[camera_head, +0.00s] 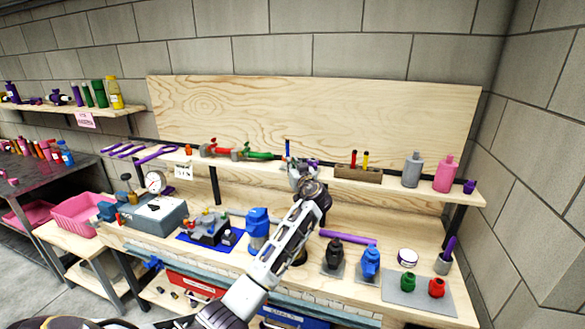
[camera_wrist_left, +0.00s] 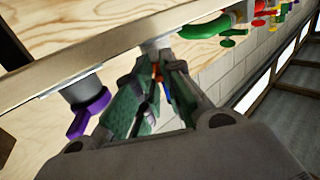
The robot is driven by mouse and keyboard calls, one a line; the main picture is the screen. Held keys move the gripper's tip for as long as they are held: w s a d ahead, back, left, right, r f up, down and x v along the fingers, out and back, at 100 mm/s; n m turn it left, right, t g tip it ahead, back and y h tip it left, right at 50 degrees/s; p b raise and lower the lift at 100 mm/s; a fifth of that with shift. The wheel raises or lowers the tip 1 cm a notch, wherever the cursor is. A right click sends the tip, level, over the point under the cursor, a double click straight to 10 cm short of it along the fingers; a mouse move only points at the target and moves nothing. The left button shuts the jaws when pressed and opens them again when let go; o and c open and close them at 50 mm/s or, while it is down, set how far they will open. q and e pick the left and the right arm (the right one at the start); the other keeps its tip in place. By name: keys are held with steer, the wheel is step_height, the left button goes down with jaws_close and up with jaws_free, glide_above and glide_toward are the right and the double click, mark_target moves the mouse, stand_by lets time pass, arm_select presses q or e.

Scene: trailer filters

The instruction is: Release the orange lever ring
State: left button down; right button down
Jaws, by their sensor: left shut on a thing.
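My left gripper (camera_head: 298,173) is raised at the shelf's front edge, near the middle of the head view. In the left wrist view its two green-padded fingers (camera_wrist_left: 152,82) are closed around a small orange piece, the orange lever ring (camera_wrist_left: 158,73). Only a sliver of the ring shows between the fingertips, just below a pale fitting on the shelf edge. The fingers hide the rest, and the gripper hides it in the head view. A purple lever (camera_wrist_left: 91,115) hangs from a grey fitting beside the fingers, apart from them. My right gripper is not in view.
A green pipe fitting (camera_head: 258,155) and a red one (camera_head: 218,150) lie along the shelf (camera_head: 400,184), left of the gripper. A wooden block with markers (camera_head: 358,174) and grey and pink bottles stand to the right. The workbench below is crowded.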

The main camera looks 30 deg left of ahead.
arm_select(q)
steer(key=c, duration=1.5)
jaws_free()
steer(key=v, duration=1.2)
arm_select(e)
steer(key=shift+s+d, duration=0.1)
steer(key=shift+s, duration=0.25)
